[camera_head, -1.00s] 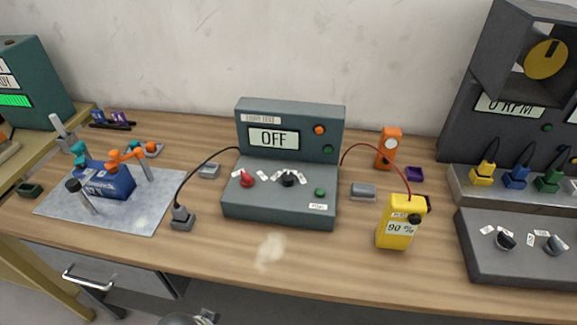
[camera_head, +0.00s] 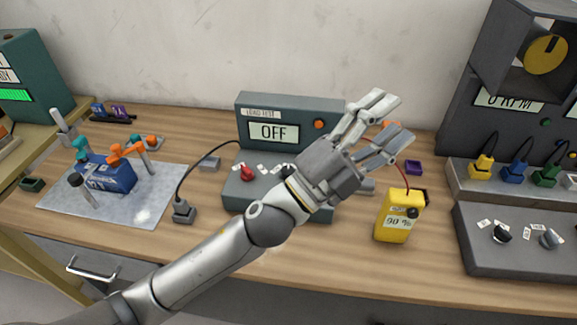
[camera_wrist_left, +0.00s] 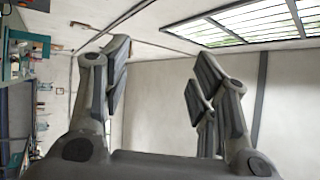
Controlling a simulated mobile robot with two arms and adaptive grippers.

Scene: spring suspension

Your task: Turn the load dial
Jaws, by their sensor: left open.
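The load test box (camera_head: 262,188) stands mid-table, its screen (camera_head: 274,132) reading "OFF". On its lower panel are a red knob (camera_head: 247,174) and a black knob (camera_head: 288,170), the latter partly hidden by my arm. I cannot tell which knob is the load dial. My left gripper (camera_head: 389,123) is open and empty, raised in front of the box's right side with its fingers pointing up and right. It hides the right part of the panel. In the left wrist view its two fingers (camera_wrist_left: 158,85) are spread with only wall between them. My right gripper is not in view.
A yellow meter (camera_head: 394,218) reading about 90 stands right of the box, with a red wire. A black plug (camera_head: 183,211) with a cable sits at left. A blue block with tools (camera_head: 110,178) lies on a grey mat (camera_head: 150,216). A dark control panel (camera_head: 515,245) stands at right.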

